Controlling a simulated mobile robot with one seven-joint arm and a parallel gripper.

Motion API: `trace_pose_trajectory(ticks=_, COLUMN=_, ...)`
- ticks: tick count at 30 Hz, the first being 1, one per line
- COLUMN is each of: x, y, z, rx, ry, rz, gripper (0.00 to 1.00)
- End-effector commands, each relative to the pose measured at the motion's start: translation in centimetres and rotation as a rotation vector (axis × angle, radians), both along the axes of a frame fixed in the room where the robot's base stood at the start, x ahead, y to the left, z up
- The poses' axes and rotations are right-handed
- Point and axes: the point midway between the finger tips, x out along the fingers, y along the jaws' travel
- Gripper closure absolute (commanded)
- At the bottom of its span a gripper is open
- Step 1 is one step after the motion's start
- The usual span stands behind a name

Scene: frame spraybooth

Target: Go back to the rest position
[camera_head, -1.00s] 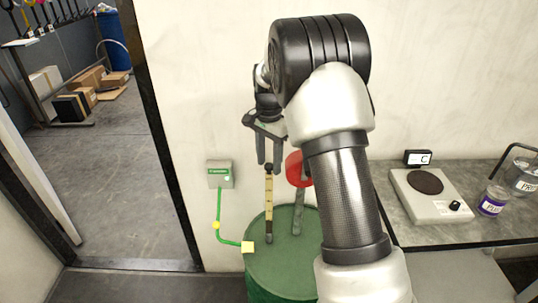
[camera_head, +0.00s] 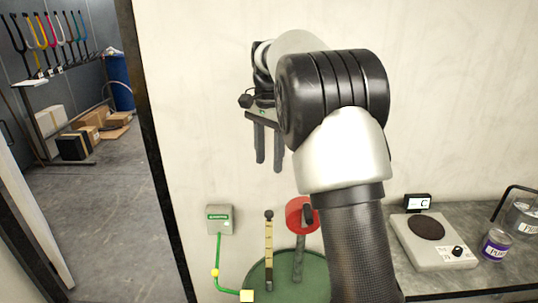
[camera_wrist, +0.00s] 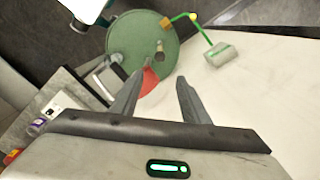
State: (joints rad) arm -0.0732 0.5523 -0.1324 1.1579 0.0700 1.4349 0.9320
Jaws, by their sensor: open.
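My gripper (camera_head: 269,163) is raised in front of the pale wall, above the green drum, in the head view. Its two fingers point down and stand apart, with nothing between them. In the wrist view my gripper (camera_wrist: 156,90) also shows open and empty. The green drum (camera_head: 262,278) stands below, with a yellow dipstick-like rod (camera_head: 269,250) and a grey post with a red round part (camera_head: 297,217) rising from its top. The drum's round top also shows in the wrist view (camera_wrist: 130,45). My arm hides the drum's right side in the head view.
A grey-green wall box (camera_head: 219,219) is linked by a green cable to the drum. At right, a counter (camera_head: 400,278) carries a hotplate-like device (camera_head: 432,243), a small display (camera_head: 417,202) and jars (camera_head: 496,244). A doorway at left opens onto boxes (camera_head: 74,147) and hanging coloured frames.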

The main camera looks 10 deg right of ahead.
Motion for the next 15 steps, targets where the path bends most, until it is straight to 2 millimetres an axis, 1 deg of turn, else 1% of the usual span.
trace_pose_trajectory(ticks=11, x=-0.1, y=0.0, z=0.3, rx=0.001, ry=-0.001, rz=0.001, gripper=0.58)
trace_pose_trajectory(ticks=14, x=-0.9, y=-0.1, z=1.4, rx=0.004, ry=-0.015, rz=0.023, gripper=0.58)
trace_pose_trajectory(ticks=15, x=-1.5, y=-0.2, z=2.2, rx=0.006, ry=-0.027, rz=0.043, gripper=0.58)
